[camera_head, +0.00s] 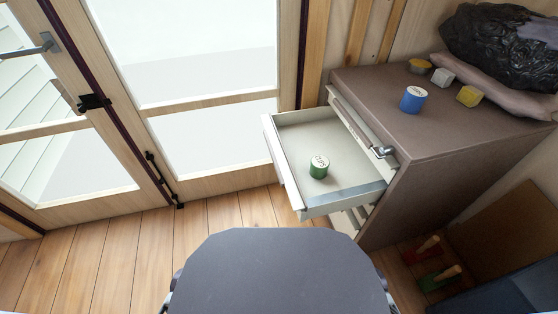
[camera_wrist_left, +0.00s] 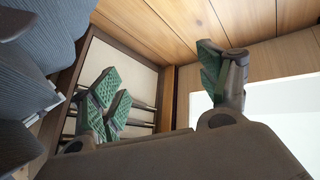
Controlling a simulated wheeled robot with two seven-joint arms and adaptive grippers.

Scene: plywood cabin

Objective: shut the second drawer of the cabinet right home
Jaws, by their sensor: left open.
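The brown cabinet (camera_head: 375,90) stands at the right of the head view. An open light drawer (camera_head: 330,135) sticks out of it to the left, below a top front with a metal handle (camera_head: 385,152) that looks shut. The drawer's front panel (camera_head: 283,165) faces the glazed door. A green can (camera_head: 318,167) stands inside the drawer. My left gripper (camera_wrist_left: 162,70) shows only in the left wrist view, with its green-padded fingers wide apart and nothing between them. Its place relative to the drawer cannot be told. My right gripper is in neither view.
On the cabinet top are a blue can (camera_head: 413,100), small blocks (camera_head: 469,96), a yellow tin (camera_head: 420,66) and a black bag (camera_head: 500,38) on a cushion. Red and green wooden-handled items (camera_head: 430,262) lie right of the cabinet. Plank floor (camera_head: 120,255) lies free at left.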

